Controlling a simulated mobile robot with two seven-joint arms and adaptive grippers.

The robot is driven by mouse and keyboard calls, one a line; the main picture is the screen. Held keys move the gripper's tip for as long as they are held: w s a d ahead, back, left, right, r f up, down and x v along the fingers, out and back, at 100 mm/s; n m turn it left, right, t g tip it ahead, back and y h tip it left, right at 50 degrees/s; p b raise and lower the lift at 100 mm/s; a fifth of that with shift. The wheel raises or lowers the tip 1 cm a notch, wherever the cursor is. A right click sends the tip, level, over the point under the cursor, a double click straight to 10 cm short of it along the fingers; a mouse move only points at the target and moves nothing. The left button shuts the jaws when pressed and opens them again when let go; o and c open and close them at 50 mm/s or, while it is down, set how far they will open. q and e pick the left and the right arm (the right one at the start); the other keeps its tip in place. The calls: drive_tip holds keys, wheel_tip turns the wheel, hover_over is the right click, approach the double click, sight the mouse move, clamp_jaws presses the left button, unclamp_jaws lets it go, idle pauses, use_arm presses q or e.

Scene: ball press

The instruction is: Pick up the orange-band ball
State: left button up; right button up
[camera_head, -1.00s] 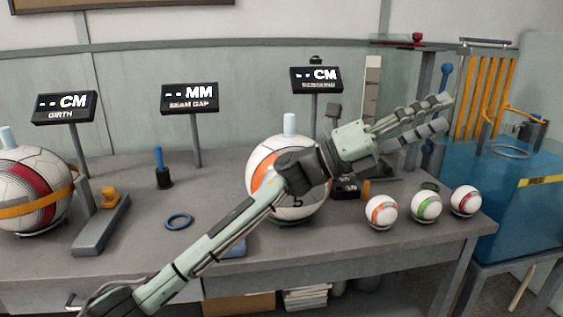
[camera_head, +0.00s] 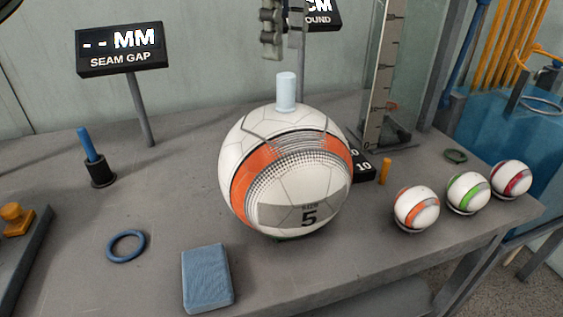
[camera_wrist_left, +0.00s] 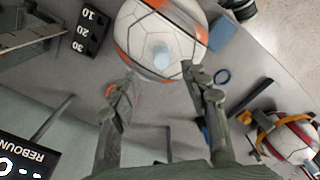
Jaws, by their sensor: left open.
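The large orange-band ball (camera_head: 335,190) is white with orange patches and a "5" on its front. It sits on the grey table with a pale blue upright peg (camera_head: 286,92) on its top. My left gripper (camera_head: 284,52) points down just above the peg, its fingers apart and empty; its upper part is out of frame. In the left wrist view the ball (camera_wrist_left: 140,45) and peg (camera_wrist_left: 162,55) show beyond and between the open fingers (camera_wrist_left: 158,76). The ball's underside is hidden. My right gripper is in neither view.
A small orange-marked ball (camera_head: 416,208), a green one (camera_head: 468,192) and a red one (camera_head: 511,180) stand at the right. A blue block (camera_head: 207,277) and blue ring (camera_head: 126,246) lie front left. A clear ruled column (camera_head: 385,80) stands behind.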

sight(286, 74)
use_arm(q)
drive_tip(key=f, duration=0.5)
drive_tip(key=shift+s+f, duration=0.25)
drive_tip(key=shift+f, duration=0.35)
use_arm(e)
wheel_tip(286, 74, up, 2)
use_arm(q)
drive_tip(key=shift+c, duration=0.5)
clamp_jaws()
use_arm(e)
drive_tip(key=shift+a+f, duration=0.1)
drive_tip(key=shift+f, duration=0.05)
